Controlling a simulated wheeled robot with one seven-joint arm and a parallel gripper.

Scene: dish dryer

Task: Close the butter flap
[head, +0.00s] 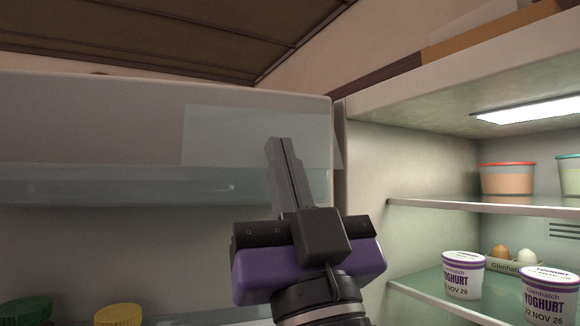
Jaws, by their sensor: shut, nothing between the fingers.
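The butter flap (225,135) is a clear, pale panel high on the inner side of the open fridge door (90,120). Its lower right corner reaches past the door's right edge in the picture, so it seems to stand out from the door; its exact angle is hard to tell. My gripper (283,140) is shut and empty, with its fingers pointing up. The fingertips overlap the right half of the flap in the picture and hide part of it. I cannot tell whether they touch it.
A clear door shelf (100,186) runs below the flap. A green lid (27,311) and a yellow lid (118,314) show at the lower left. The fridge interior at right holds yoghurt tubs (463,276), eggs (501,252) and lidded containers (508,179) on shelves.

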